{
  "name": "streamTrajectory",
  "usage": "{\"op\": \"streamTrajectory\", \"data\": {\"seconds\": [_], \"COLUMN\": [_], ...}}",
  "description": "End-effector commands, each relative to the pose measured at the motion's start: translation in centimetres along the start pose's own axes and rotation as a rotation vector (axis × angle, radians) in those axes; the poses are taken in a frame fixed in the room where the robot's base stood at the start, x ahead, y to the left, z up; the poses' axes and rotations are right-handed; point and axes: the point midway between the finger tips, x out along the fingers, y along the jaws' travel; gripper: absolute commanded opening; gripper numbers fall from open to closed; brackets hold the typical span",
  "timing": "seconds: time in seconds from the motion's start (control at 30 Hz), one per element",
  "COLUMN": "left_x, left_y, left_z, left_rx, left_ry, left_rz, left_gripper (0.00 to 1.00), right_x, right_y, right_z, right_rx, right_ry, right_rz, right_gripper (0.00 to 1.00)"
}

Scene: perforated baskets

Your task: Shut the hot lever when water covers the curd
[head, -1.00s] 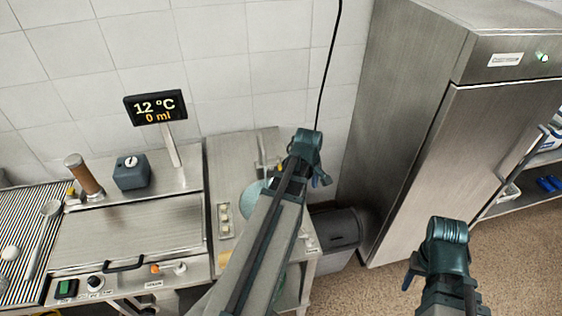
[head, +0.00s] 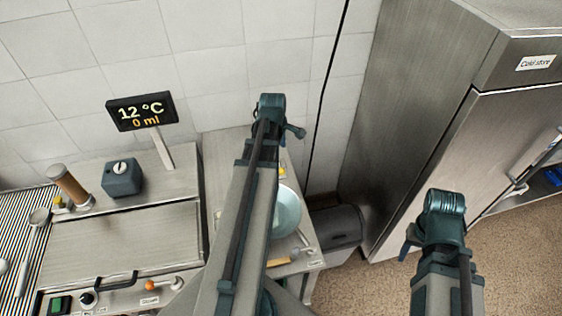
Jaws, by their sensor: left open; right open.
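A lever with an orange knob (head: 152,285) sits on the metal unit's front panel at lower left, beside a pale-knobbed lever (head: 177,284). I cannot tell which is labelled hot. The display (head: 142,112) reads 12 °C and 0 ml. A pale bowl (head: 288,212) stands on the counter, partly behind my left arm; no curd or water can be made out in it. My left gripper (head: 297,132) is open above the back of the counter, right of the levers, and mostly hidden by its wrist. My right gripper (head: 408,246) is open before the steel cabinet, away from the levers.
A grey box with a dial (head: 122,178) and a brown cylinder (head: 70,186) stand on the unit's back ledge. A ladle (head: 36,218) lies at far left. A steel cold store (head: 440,130) and a grey bin (head: 335,228) stand at right.

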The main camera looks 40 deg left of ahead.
Motion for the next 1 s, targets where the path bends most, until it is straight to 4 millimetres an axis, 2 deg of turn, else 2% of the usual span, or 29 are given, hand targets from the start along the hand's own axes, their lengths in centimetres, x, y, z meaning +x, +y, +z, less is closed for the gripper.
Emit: {"op": "streamTrajectory", "data": {"seconds": [0.47,0.67,1.0], "left_x": [0.7,2.6,7.4], "left_y": [0.0,-0.1,-0.1], "left_z": [-0.1,-0.1,-0.1], "left_rx": [-0.004,-0.003,-0.003], "left_ry": [0.0,0.0,0.0], "left_rz": [0.001,0.001,0.001], "left_gripper": [0.73,0.73,0.73], "right_x": [0.7,2.6,7.2], "right_y": [-0.1,-0.2,-0.6], "right_z": [0.0,-0.1,-0.4], "right_rx": [-0.001,-0.004,-0.013], "right_ry": [0.0,0.0,0.0], "right_rz": [0.0,0.001,0.003], "right_gripper": [0.5,0.5,0.5]}}
